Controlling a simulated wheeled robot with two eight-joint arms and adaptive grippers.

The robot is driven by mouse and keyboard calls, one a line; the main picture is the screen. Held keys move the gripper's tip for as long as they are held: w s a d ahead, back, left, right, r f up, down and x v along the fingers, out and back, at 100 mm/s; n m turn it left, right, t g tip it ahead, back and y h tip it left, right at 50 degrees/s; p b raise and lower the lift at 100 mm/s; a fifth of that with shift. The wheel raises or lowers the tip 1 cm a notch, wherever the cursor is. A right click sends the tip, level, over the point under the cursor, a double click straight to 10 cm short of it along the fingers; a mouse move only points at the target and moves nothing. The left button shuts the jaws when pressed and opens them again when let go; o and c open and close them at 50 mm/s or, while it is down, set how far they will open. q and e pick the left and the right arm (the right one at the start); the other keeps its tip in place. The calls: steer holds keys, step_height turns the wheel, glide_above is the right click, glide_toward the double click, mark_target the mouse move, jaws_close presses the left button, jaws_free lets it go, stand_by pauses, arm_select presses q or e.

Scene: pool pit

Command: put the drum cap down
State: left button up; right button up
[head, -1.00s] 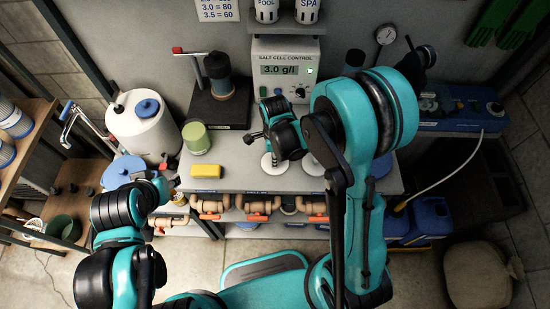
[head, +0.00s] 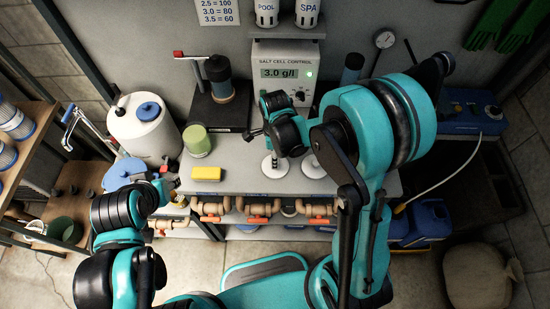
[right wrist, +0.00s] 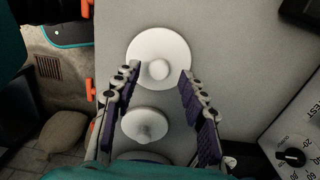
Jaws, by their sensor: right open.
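A blue cap (head: 149,109) sits on top of the white drum (head: 140,130) at the back left of the bench. A larger blue round lid (head: 124,171) lies lower, behind my left arm. I cannot tell which of them is the drum cap. My right gripper (right wrist: 160,73) is open and empty above the grey bench. A white disc with a knob (right wrist: 158,48) shows beyond and between its fingertips, and a second white knobbed disc (right wrist: 145,125) lies nearer, between the fingers. My left gripper (head: 165,182) is by the bench's left front edge; its fingers are too small to read.
A yellow sponge (head: 206,173) and a green jar (head: 197,140) stand on the left of the bench (head: 232,160). The salt cell control box (head: 286,75) stands at the back. Pipes with orange valves (head: 258,220) run under the front edge.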

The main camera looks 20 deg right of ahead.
step_height(320, 180, up, 9)
steer(key=p, duration=0.2)
steer(key=s+d+r+n+t, duration=0.2)
steer(key=s+r+n, duration=0.3)
steer(key=n, duration=0.5)
steer(key=s+d+r+n+t, duration=0.2)
steer(key=s+r+n+t, duration=0.3)
steer(key=n, duration=0.6)
steer(key=shift+s+d, duration=0.15)
steer(key=shift+d, duration=0.2)
